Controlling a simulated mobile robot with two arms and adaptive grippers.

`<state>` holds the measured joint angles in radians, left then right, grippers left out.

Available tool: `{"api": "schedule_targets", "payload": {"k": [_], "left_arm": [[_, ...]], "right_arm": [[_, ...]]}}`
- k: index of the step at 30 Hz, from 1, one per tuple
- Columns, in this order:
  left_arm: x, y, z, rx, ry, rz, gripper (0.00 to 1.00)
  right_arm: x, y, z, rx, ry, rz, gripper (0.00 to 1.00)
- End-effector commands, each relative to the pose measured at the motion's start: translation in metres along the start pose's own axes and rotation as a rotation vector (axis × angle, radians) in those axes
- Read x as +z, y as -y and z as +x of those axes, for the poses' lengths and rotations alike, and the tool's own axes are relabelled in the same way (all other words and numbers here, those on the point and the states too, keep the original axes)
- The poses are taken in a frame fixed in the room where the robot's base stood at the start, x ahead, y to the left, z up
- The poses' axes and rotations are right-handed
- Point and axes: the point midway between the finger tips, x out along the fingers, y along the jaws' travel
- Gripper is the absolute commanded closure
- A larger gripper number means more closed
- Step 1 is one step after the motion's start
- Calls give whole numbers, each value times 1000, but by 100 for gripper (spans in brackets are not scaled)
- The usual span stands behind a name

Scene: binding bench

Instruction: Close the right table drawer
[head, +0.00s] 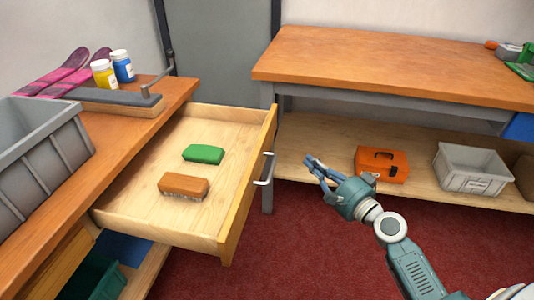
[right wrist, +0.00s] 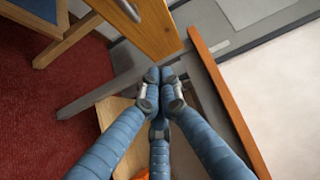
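The drawer (head: 245,205) is pulled far out from the left workbench. Its silver bar handle (head: 265,169) is on the front, facing right. A green block (head: 204,153) and a brown brush (head: 184,186) lie inside it. My right gripper (head: 311,162) is to the right of the drawer front, apart from the handle. In the right wrist view its blue fingers (right wrist: 164,76) meet at the tips, with nothing seen between them. Beyond them a wooden panel, apparently the drawer front (right wrist: 155,30), shows with a metal handle (right wrist: 128,9). My left gripper is out of view.
A grey bin (head: 45,150), yellow and blue jars (head: 123,66) and a dark-topped block (head: 110,98) are on the left bench (head: 110,143). An orange toolbox (head: 382,164) and grey crate (head: 472,170) sit on the right bench's lower shelf. Red carpet (head: 300,240) lies open between.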

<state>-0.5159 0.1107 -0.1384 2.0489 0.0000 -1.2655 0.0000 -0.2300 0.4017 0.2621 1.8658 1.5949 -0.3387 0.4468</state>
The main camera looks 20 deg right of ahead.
Motion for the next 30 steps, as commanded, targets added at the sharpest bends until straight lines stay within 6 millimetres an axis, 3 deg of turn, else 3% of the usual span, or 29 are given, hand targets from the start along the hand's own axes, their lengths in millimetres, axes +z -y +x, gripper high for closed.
{"api": "schedule_targets", "payload": {"k": [5, 16, 22, 30], "left_arm": [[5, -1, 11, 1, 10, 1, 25], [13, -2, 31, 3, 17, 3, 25], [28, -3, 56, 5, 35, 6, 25], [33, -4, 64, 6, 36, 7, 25]], "right_arm": [[0, 5, 24, -3, 1, -1, 100], [0, 3, 102, -2, -1, -1, 100], [21, 2, 119, 0, -1, 0, 100], [28, 0, 126, 2, -1, -2, 100]]}}
